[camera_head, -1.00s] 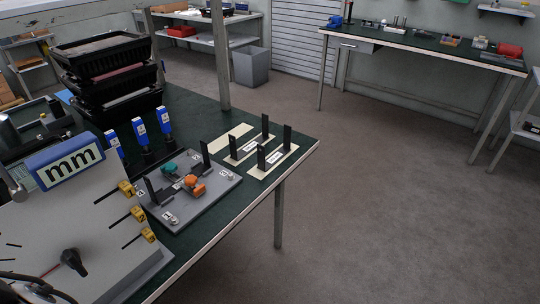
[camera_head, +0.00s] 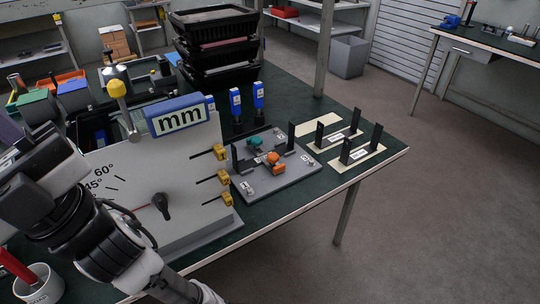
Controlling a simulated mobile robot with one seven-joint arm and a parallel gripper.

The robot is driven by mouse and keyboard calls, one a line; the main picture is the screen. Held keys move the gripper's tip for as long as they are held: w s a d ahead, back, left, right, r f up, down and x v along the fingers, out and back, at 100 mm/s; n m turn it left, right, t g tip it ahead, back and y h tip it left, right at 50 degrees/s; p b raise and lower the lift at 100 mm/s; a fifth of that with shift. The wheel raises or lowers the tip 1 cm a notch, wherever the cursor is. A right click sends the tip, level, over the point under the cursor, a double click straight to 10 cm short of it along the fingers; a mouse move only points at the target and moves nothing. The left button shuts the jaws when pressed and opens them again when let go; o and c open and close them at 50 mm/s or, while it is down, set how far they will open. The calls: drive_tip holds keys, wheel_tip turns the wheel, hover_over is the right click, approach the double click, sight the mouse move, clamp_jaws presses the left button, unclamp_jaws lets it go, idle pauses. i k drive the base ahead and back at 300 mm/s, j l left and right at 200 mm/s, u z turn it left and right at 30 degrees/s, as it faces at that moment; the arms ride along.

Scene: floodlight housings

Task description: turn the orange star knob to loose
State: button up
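The orange star knob (camera_head: 273,158) sits on a grey plate (camera_head: 262,188) on the dark green bench, right of the middle of the head view. A teal knob (camera_head: 255,142) is just behind it on the same plate. Dark upright brackets stand at the plate's back and left side. My arm comes in at the lower left, well apart from the orange knob. Its fingertips do not show, so the gripper's state is not visible.
A grey panel marked mm (camera_head: 181,117) with a black dial knob and yellow clips stands between my arm and the plate. Blue-topped tools (camera_head: 258,95) stand behind the plate. Stacked black trays (camera_head: 215,60) are farther back. Light mats (camera_head: 350,160) with dark posts lie to the right.

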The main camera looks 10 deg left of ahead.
sight(272, 158)
drive_tip(key=l+u, duration=0.1)
drive_tip(key=u, duration=1)
drive_tip(key=i+l+u, duration=0.1)
drive_tip(key=l+u, duration=1.1)
drive_tip(key=l, duration=0.15)
drive_tip(key=k+l+u, duration=0.25)
drive_tip(key=l, duration=0.2)
drive_tip(key=l+u, duration=0.1)
drive_tip(key=l, duration=0.25)
drive_tip(key=k+l+u, duration=0.1)
drive_tip(key=l, duration=0.2)
drive_tip(key=k+l+u, duration=0.15)
drive_tip(key=l, duration=0.2)
drive_tip(key=k+l, duration=0.15)
drive_tip(key=l, duration=0.2)
drive_tip(key=k+l, duration=0.15)
drive_tip(key=l, duration=0.2)
drive_tip(key=k+l, duration=0.15)
drive_tip(key=l, duration=0.2)
drive_tip(key=k+l, duration=0.1)
drive_tip(key=l, duration=0.25)
drive_tip(key=k+l, duration=0.15)
drive_tip(key=l, duration=0.15)
drive_tip(key=k+l, duration=0.15)
drive_tip(key=l, duration=0.2)
drive_tip(key=u, duration=0.05)
